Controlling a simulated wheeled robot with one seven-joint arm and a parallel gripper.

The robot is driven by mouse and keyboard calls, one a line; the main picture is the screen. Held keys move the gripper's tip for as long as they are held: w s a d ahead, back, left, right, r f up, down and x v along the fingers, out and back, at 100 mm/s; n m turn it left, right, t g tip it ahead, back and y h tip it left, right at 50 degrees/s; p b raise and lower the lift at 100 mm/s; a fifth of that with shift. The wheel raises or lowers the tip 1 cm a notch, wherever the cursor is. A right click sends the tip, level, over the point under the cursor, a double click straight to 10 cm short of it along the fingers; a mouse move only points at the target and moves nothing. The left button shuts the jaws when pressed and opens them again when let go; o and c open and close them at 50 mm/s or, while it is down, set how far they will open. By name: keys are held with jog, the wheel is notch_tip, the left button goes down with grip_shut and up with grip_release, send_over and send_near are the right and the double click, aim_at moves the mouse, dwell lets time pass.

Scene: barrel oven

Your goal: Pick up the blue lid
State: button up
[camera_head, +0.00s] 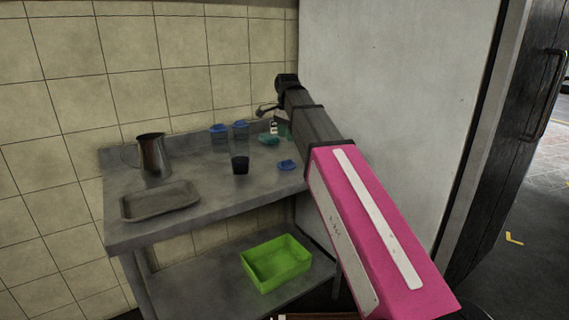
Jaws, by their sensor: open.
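A small blue lid (287,165) lies loose on the grey table top, near the right end of its front part. Two clear containers with blue tops stand further back, a left one (219,138) and a right one (240,132). My gripper (264,112) is at the end of my arm, above the back right of the table. It is open and apart from the loose lid, above and behind it in the picture.
A dark cup (240,164) stands left of the loose lid. A green item (269,140) lies behind it. A metal jug (152,155) and a grey tray (160,201) are at left. A green bin (276,263) sits on the lower shelf. A pale wall (400,60) borders the right.

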send_over(287, 161)
notch_tip(287, 161, down, 4)
jog(key=shift+f, duration=0.25)
jog(key=shift+w+a+f, duration=0.1)
jog(key=shift+w+f, duration=0.05)
jog(key=shift+f, duration=1.4)
jog(key=shift+w+a+f, duration=0.1)
jog(key=shift+f, duration=1.4)
grip_shut()
